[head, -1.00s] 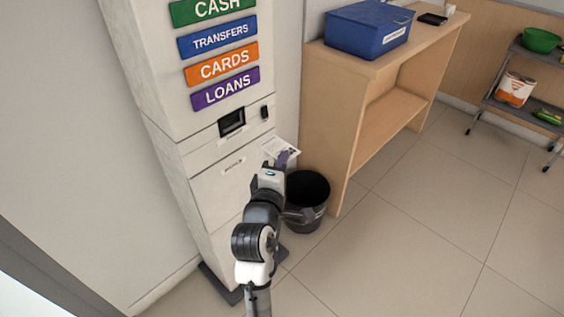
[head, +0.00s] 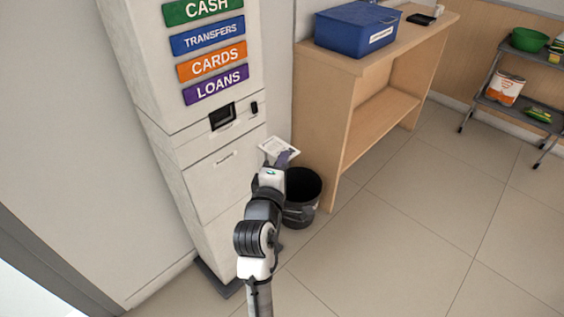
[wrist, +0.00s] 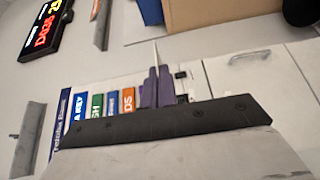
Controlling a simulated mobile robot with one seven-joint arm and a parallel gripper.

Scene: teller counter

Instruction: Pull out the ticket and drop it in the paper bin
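The ticket (head: 280,149) is a small white printed sheet. It is out of the kiosk and held in my gripper (head: 283,158). In the wrist view the purple fingers (wrist: 156,72) are close together, with the thin pale edge of the ticket (wrist: 155,52) sticking out beyond them. The paper bin (head: 312,207) is a round black bin on the floor, between the kiosk and the wooden counter. In the head view my gripper and the ticket appear above and left of its opening. My wrist hides the bin's left side. The exact height above the bin cannot be told.
The white kiosk (head: 215,185) with coloured service signs and a dark slot (head: 222,117) stands close on the left. The wooden counter (head: 318,130) on the right bears a blue box (head: 350,35). A grey shelf rack (head: 520,108) stands far right. Open tiled floor lies in front.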

